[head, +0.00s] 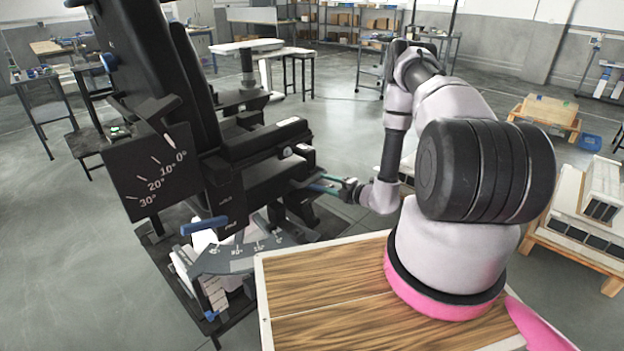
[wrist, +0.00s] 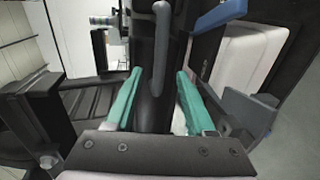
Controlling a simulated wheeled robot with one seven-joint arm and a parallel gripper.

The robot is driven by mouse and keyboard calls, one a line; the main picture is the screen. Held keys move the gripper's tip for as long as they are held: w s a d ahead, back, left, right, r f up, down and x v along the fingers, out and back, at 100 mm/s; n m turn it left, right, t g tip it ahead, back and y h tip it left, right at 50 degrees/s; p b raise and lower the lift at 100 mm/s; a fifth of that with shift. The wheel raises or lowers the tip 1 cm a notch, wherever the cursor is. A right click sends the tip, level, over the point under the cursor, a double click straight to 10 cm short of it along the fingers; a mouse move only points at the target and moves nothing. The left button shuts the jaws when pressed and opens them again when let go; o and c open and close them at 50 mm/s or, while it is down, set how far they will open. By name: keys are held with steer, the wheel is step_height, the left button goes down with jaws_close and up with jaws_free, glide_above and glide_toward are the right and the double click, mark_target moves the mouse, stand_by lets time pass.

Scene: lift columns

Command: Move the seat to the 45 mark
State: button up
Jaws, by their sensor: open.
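The black seat (head: 262,160) stands left of centre in the head view, with its tall backrest tilted. A grey curved scale plate (head: 238,259) lies low under it; its small marks are too blurred to read surely. A black plate (head: 155,172) on the near side carries marks 0°, 10°, 20° and 30°. A blue lever (head: 204,225) sticks out below the seat. My gripper (head: 316,185) is at the seat's right side. In the wrist view its teal fingers are open, either side of a dark upright part (wrist: 155,110) with a grey bent handle (wrist: 160,45). I cannot tell whether they touch it.
A wood-topped surface (head: 330,295) with a pale rim lies in front, under my arm. Tables and a stool stand behind the seat. A pallet (head: 545,115) and a blue bin (head: 590,142) are at right. Grey floor is open around the seat.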

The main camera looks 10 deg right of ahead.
mark_target(315, 180)
steer(key=x, duration=0.7)
steer(key=shift+w+a, duration=0.2)
steer(key=shift+w, duration=0.05)
jaws_close()
stand_by(1.1)
